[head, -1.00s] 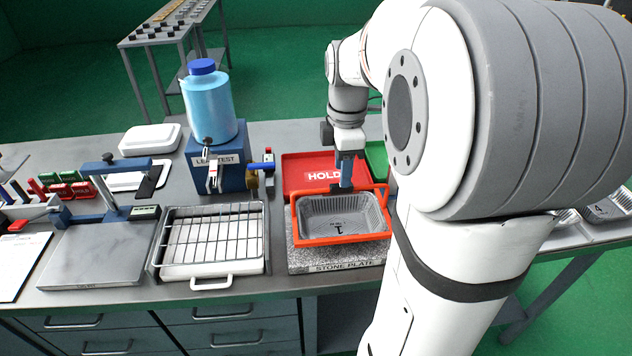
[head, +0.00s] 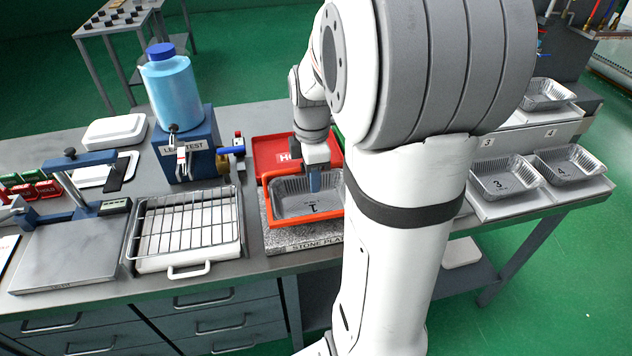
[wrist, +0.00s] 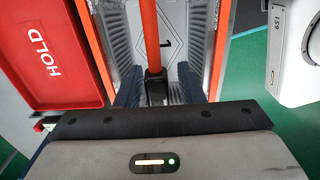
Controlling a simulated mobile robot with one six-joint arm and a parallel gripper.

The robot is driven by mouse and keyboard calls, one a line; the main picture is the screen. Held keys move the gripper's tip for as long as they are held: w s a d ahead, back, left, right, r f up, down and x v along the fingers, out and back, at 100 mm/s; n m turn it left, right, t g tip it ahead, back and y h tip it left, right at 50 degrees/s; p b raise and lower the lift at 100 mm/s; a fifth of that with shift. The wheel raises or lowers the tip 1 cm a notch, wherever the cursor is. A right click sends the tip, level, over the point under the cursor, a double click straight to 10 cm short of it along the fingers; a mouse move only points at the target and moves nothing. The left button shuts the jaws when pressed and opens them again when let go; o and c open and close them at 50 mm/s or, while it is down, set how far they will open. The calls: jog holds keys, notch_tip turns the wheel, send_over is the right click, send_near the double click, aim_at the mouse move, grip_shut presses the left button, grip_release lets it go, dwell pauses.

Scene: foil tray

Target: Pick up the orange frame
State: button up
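The orange frame (head: 265,205) surrounds foil tray 1 (head: 290,208) on the speckled stone plate (head: 290,238). Its orange bar (wrist: 149,35) runs over the tray in the wrist view, with a dark piece (wrist: 155,86) at its near end. My gripper (head: 315,180) is low over the tray at the frame's bar. In the wrist view my gripper (wrist: 158,88) has its blue fingers apart, one on each side of the bar, with gaps visible. My arm hides the frame's right side in the head view.
A red HOLD tray (head: 268,148) lies just behind the frame. A wire rack (head: 185,222) stands to the left, with a blue leak-test unit (head: 188,150) behind it. Foil trays 3 (head: 503,178) and 4 (head: 565,165) sit on a stand to the right.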

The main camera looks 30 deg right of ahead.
grip_shut()
dwell(0.3)
